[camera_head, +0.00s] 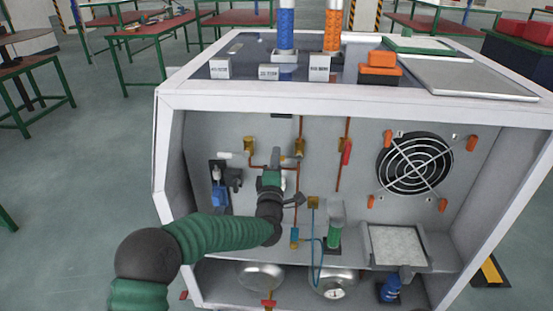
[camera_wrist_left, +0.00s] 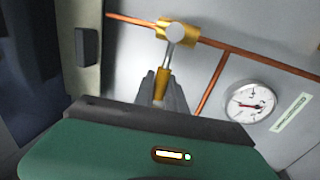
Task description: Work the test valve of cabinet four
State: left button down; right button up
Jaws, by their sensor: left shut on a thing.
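My left gripper (camera_head: 275,158) reaches into the open front of the white cabinet (camera_head: 330,103), up against the copper pipes on its back wall. In the left wrist view, my left gripper's fingers (camera_wrist_left: 163,88) are shut on the yellow end of a small valve handle (camera_wrist_left: 163,76). The handle hangs from a brass valve (camera_wrist_left: 175,32) with a pale round cap, on a copper pipe. In the head view the gripper hides the held part. I cannot read a cabinet number or tell whether this is the test valve. My right gripper is not in view.
A round gauge (camera_wrist_left: 249,103) is right of the valve. A white-handled valve (camera_head: 240,154), a red handle (camera_head: 347,152), a fan grille (camera_head: 414,163) and a green cylinder (camera_head: 335,234) are inside the cabinet. Orange blocks (camera_head: 381,68) lie on top. Floor left of the cabinet is clear.

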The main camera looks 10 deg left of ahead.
pick_arm(q)
jog(key=c, duration=1.4)
grip_release()
jog(key=shift+f, duration=0.3)
jog(key=shift+o, duration=0.2)
jog(key=shift+r, duration=0.1)
jog(key=s+f+p, duration=0.2)
jog(key=s+f, duration=0.1)
jog(key=s, duration=1.3)
jog(key=shift+s+f, duration=0.2)
jog(key=shift+s, duration=0.05)
